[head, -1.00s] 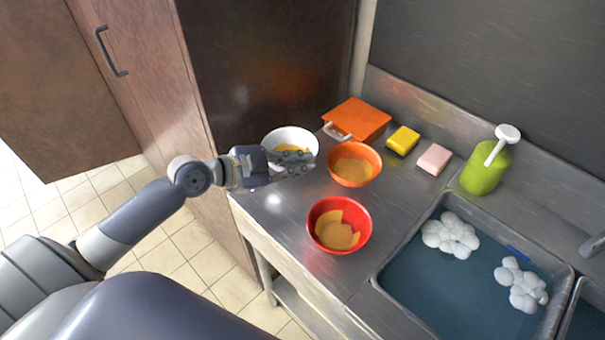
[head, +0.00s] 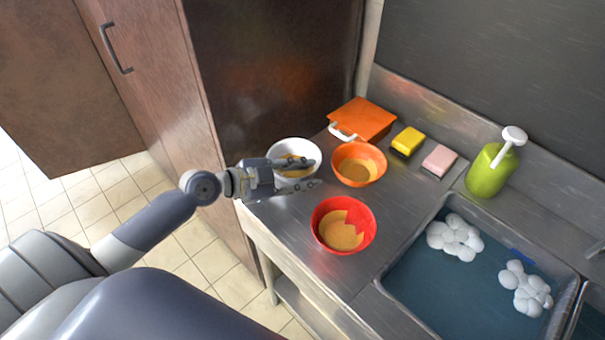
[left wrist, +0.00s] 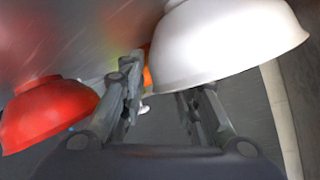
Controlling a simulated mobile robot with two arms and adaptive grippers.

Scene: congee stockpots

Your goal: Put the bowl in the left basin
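A white bowl (head: 285,147) with yellow-orange contents stands at the counter's left end. An orange bowl (head: 369,156) and a red bowl (head: 325,214), each with similar contents, stand to its right. My left gripper (head: 311,175) is open and empty, its fingers apart at the white bowl's near side; one finger crosses in front of the bowl. In the left wrist view the white bowl (left wrist: 225,45) is big, ahead and above the right finger; touching cannot be told. The red bowl (left wrist: 45,112) is at left there. The left basin (head: 412,238) holds dark water and foam. My right gripper is not in view.
An orange board (head: 366,117), a yellow sponge (head: 407,140), a pink sponge (head: 439,159) and a green pump bottle (head: 487,172) line the back. A brown cabinet (head: 275,75) rises behind the white bowl. Bare counter (head: 385,215) lies between the bowls and the basin.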

